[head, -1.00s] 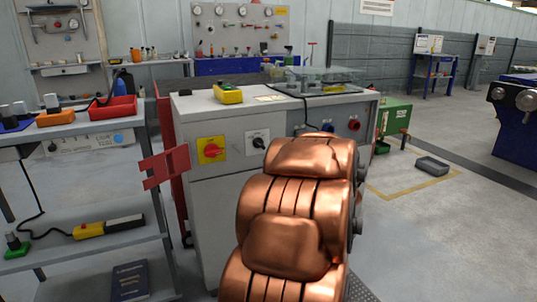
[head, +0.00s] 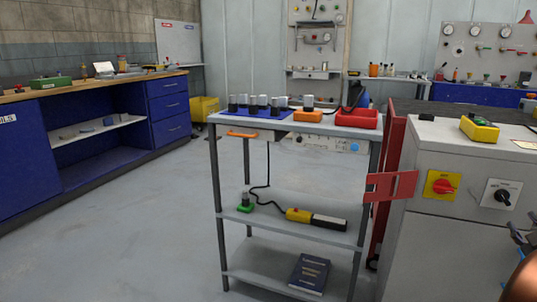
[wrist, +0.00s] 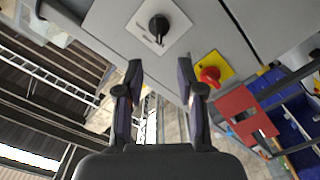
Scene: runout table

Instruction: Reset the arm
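My gripper (wrist: 160,85) shows in the wrist view with its two dark fingers apart and nothing between them. Past the fingertips, the grey cabinet (wrist: 120,20) front appears upside down, with a black rotary knob (wrist: 158,27) on a white plate and a red knob (wrist: 210,75) on a yellow plate.
A grey shelf cart (head: 290,200) stands left of the grey cabinet (head: 440,240). It bears a red tray (head: 357,118), an orange tray and several cylinders. A red bracket (head: 391,185) stands out between cart and cabinet. Open floor (head: 130,230) lies left, before a blue workbench (head: 30,160).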

